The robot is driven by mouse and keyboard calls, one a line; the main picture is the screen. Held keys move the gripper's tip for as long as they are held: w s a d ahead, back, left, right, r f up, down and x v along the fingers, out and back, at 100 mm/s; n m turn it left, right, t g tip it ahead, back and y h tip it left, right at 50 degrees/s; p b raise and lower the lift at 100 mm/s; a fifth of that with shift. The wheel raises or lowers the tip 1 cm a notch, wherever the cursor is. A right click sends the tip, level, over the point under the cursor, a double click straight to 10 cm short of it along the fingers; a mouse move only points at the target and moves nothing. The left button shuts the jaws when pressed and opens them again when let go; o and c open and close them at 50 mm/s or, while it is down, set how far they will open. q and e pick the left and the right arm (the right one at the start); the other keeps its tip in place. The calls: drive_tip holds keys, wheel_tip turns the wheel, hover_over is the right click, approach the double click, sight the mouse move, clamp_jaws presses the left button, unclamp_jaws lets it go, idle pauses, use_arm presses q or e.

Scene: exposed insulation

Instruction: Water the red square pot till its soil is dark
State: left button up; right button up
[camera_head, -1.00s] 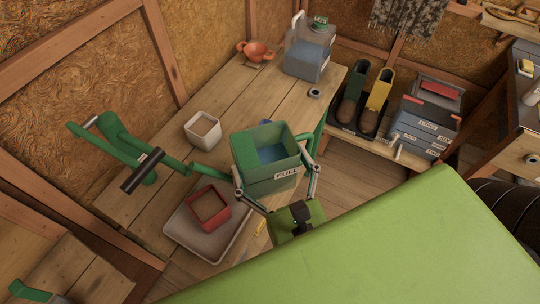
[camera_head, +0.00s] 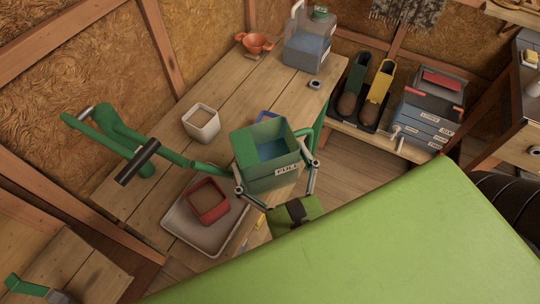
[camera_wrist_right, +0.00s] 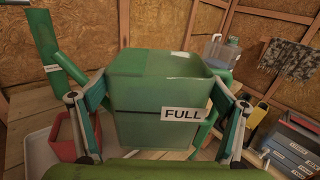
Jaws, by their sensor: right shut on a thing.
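My right gripper (camera_head: 276,184) is shut on a green watering can (camera_head: 257,140), one finger on each side. The can is labelled "FULL" and has blue water inside. It looks roughly upright, and the label faces the right wrist view (camera_wrist_right: 182,114). A green spout (camera_head: 185,159) runs left from the can toward a dark cylinder (camera_head: 137,162). The red square pot (camera_head: 222,208) stands on a pale tray (camera_head: 190,236), left of and below the can in the head view. Its soil (camera_head: 207,198) looks brown. I see no water falling. My left gripper is out of view.
A white square pot (camera_head: 202,132) with light soil stands on the wooden bench (camera_head: 165,165) behind the red one. Boots (camera_head: 353,85) and drawers (camera_head: 425,120) are to the right.

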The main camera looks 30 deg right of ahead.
drive_tip(key=r+n+p, duration=0.1)
drive_tip(key=p, duration=0.1)
drive_tip(key=r+n+p, duration=0.3)
drive_tip(key=r+p, duration=0.1)
drive_tip(key=p, duration=0.1)
drive_tip(key=shift+a, duration=0.35)
drive_tip(key=shift+r, duration=0.1)
idle(0.4)
drive_tip(key=shift+w+a+r+n+p, duration=0.1)
drive_tip(key=shift+a+r+n+p, duration=0.3)
drive_tip(key=shift+n+p, duration=0.5)
drive_tip(key=shift+a+r+n+p, duration=0.35)
drive_tip(key=shift+n+p, duration=0.15)
drive_tip(key=shift+p, duration=0.8)
idle(0.8)
drive_tip(key=shift+r+p, duration=0.1)
drive_tip(key=shift+p, duration=0.2)
